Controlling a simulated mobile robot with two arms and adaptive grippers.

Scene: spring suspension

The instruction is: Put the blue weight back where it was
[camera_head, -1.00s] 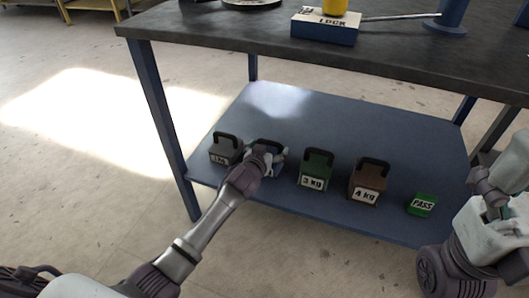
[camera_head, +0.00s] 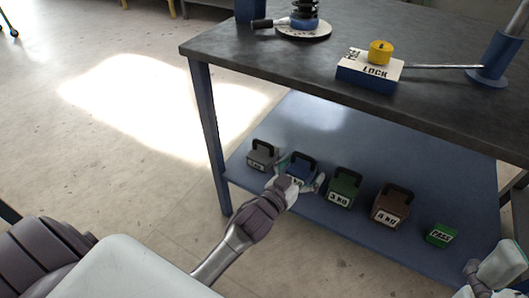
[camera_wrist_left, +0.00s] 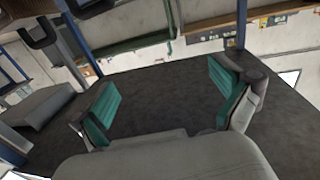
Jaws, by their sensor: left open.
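The blue weight (camera_head: 302,163) stands upright on the lower shelf, between a grey weight (camera_head: 263,155) and a green 3 kg weight (camera_head: 342,188). Its dark handle and upper part show in the head view; its lower front is hidden by my left gripper (camera_head: 300,179). My left gripper is open just in front of the blue weight, its fingers spread. I cannot tell whether they touch it. In the left wrist view the open fingers (camera_wrist_left: 168,102) with green pads have nothing clearly between them. Part of my right arm shows at the lower right corner.
A brown 4 kg weight (camera_head: 392,205) and a green PASS block (camera_head: 440,235) stand farther right on the blue shelf (camera_head: 325,125). The dark tabletop (camera_head: 290,55) overhangs the shelf and carries a LOCK block (camera_head: 370,71) and a spring stand (camera_head: 303,22). A table leg (camera_head: 209,130) stands left.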

